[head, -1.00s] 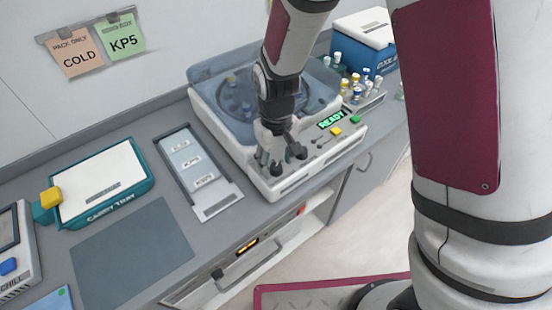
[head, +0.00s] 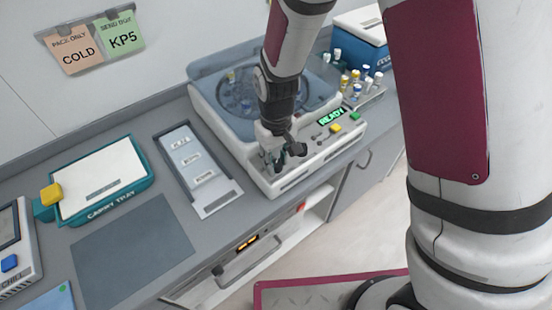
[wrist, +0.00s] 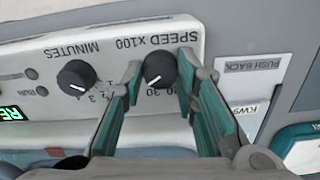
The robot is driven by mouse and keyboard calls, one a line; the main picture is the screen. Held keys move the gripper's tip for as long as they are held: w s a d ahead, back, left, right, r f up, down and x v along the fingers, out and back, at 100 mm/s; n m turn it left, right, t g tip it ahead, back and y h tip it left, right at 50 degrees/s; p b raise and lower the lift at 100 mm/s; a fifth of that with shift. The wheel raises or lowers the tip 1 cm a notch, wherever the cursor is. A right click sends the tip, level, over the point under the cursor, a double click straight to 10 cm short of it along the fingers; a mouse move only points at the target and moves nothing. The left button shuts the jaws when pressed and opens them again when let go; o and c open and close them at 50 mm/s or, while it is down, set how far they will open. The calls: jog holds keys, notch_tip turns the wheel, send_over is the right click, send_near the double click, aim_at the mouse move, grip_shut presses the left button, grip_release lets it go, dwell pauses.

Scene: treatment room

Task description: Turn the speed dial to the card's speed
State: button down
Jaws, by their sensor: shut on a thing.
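The speed dial (wrist: 160,70) is a black round knob with a white pointer line, under the upside-down print "SPEED x100" in the wrist view. My gripper (wrist: 160,84) has its teal fingers shut on this dial, one on each side. The fingers hide part of the scale; "30" shows beside the knob. In the head view my gripper (head: 278,152) is at the front panel of the white centrifuge (head: 290,184). A green card (head: 121,35) reading "KP5" and an orange card (head: 76,50) reading "COLD" hang on the wall; no speed is readable on them.
A second black dial (wrist: 76,77), marked "MINUTES", sits beside the speed dial. The lit READY display (head: 331,117) and yellow and green buttons are right of my gripper. A label strip (head: 216,203), a teal carry tray (head: 143,187) and a tube rack (head: 372,96) stand nearby.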

aim_at(276, 163)
jog(key=n, duration=0.3)
jog(key=shift+n+b, duration=0.3)
jog(key=shift+n, duration=1.9)
jog(key=c, duration=1.2)
grip_release()
jog(key=shift+c, duration=0.2)
notch_tip(276, 163, up, 12)
